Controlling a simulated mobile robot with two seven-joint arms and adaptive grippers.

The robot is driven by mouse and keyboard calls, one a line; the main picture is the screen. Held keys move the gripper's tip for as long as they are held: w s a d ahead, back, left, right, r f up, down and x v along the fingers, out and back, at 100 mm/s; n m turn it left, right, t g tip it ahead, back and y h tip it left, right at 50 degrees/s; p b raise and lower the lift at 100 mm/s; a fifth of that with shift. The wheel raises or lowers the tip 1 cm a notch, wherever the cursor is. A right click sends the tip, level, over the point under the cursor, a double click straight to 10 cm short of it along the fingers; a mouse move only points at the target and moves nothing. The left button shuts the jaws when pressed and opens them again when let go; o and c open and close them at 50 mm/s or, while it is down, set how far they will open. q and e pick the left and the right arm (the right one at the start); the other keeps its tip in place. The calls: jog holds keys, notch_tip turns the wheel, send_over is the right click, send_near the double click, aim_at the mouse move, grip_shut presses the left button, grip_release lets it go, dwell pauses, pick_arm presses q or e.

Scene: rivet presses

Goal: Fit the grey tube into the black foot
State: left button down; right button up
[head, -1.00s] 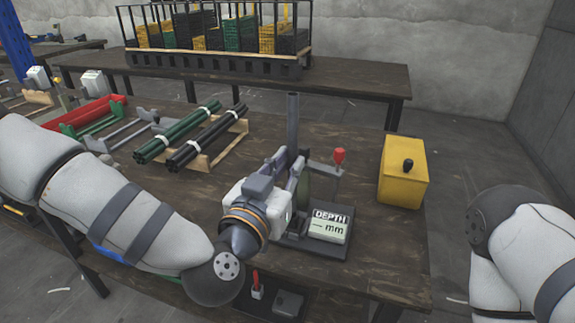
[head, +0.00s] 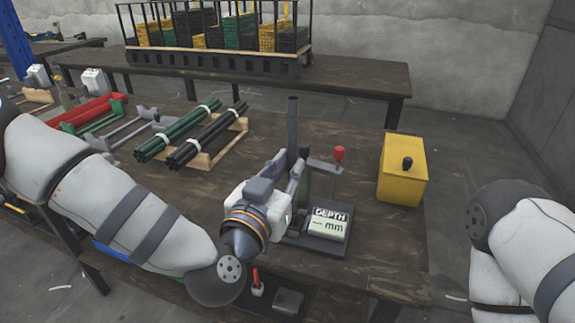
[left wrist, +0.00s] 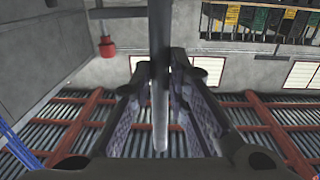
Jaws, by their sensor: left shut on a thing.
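The grey tube (head: 293,122) stands about upright, its open top above my left gripper (head: 288,170). The gripper is shut on the tube just in front of the small press. In the left wrist view the tube (left wrist: 160,115) runs between the two finger pads of the left gripper (left wrist: 160,75). I cannot pick out the black foot; the gripper and the press base hide the area below the tube, so I cannot tell whether the tube's lower end touches anything. My right gripper is out of view; only part of the right arm shows at the right.
The press has a red-knobbed lever (head: 339,155) and a depth display (head: 328,225) reading dashes. A yellow box (head: 403,172) stands to the right. Bundles of green tubes (head: 175,133) and black tubes (head: 205,140) lie at back left. Bare tabletop lies between the press and the yellow box.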

pick_arm(q)
jog(key=shift+f+b, duration=0.3)
jog(key=shift+f, duration=1.1)
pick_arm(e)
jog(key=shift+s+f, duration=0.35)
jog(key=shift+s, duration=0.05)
pick_arm(q)
jog(key=c, duration=1.5)
grip_release()
jog(key=shift+o, duration=0.2)
jog(key=v, duration=1.2)
